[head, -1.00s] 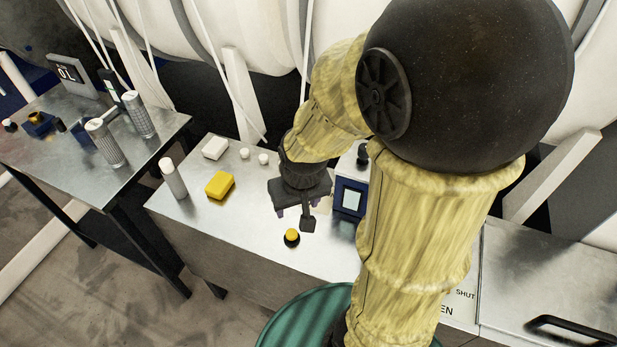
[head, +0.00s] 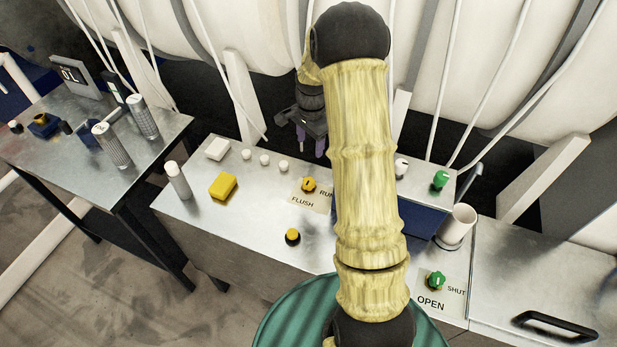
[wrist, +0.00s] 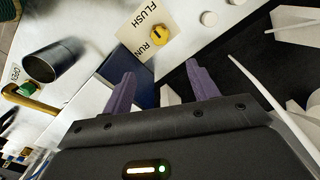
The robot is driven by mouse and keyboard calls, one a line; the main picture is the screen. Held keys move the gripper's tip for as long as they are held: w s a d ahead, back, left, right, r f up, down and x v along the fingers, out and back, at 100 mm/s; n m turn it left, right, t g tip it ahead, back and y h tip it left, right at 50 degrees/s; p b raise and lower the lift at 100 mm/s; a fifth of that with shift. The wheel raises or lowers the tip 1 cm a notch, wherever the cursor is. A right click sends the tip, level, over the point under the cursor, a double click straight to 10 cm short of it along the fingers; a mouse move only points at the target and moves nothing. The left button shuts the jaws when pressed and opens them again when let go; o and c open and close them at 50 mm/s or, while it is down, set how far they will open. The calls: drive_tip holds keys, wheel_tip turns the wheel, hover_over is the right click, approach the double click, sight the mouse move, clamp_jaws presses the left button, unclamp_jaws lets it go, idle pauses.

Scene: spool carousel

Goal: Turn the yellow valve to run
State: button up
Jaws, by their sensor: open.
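The yellow valve (head: 309,185) is a small round knob on a label plate marked FLUSH at the front and RUN to the right in the head view. In the wrist view the valve (wrist: 160,33) lies beyond the fingertips, with FLUSH above it and RUN below. I cannot tell which label its pointer faces. My gripper (head: 311,144) is open and empty, with purple fingers pointing down, behind and above the valve. In the wrist view my gripper (wrist: 160,72) has clear space between its fingers and is not touching the valve.
A yellow block (head: 223,186), a white bottle (head: 178,181) and a yellow-topped button (head: 292,237) are on the bench. Green knobs (head: 435,281) (head: 440,180) and a white cup (head: 457,226) are at right. My arm hides part of the bench.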

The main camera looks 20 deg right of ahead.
sight(309, 181)
drive_tip(key=f+p, duration=0.1)
drive_tip(key=f, duration=0.4)
drive_tip(key=f+p, duration=0.2)
drive_tip(key=f, duration=0.4)
drive_tip(key=f+p, duration=0.2)
drive_tip(key=f, duration=0.4)
drive_tip(key=shift+w+a+f, duration=0.1)
drive_tip(key=shift+w+f, duration=0.1)
drive_tip(key=shift+w, duration=0.05)
drive_tip(key=c, duration=1)
